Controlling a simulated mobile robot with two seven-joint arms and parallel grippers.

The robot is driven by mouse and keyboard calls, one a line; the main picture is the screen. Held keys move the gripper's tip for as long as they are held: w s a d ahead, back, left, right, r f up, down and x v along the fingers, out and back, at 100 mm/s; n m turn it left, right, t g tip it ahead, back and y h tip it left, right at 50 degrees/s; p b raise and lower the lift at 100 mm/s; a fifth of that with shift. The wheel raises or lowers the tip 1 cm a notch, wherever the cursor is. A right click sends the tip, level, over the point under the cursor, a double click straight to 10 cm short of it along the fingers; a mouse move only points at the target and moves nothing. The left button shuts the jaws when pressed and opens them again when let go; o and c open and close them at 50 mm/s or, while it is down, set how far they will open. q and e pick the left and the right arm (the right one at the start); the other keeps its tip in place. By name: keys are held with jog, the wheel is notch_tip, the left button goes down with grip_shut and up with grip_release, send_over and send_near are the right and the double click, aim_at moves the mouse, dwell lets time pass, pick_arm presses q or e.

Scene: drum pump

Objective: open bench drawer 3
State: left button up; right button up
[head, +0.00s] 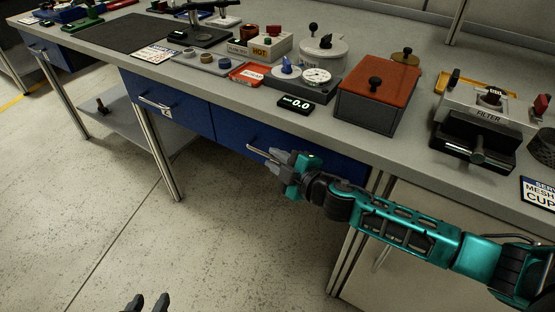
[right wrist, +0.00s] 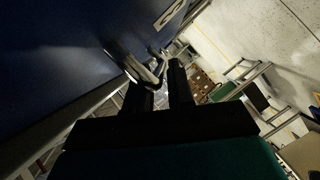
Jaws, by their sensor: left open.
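The blue bench drawer at my right gripper (head: 235,133) lies flush under the bench top in the head view. Its number cannot be read there. My right gripper (head: 266,155) is at the drawer's front, beside the metal handle (head: 257,153). In the right wrist view, the handle (right wrist: 143,68) reaches the fingertips of the right gripper (right wrist: 163,80), which stand a little apart. I cannot tell whether they press on it. A white label (right wrist: 169,14) shows partly on the blue front. My left gripper (head: 148,303) is open and empty at the bottom edge, over the floor.
Another blue drawer (head: 180,108) with a handle and label is to the left. The grey bench top (head: 350,135) carries a red-lidded box (head: 375,95), a filter unit (head: 475,140), a gauge and a small display (head: 296,105). A bench leg (head: 160,155) stands left. The floor in front is clear.

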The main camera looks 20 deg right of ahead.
grip_shut()
pick_arm(q)
jog(key=shift+w+r, duration=0.1)
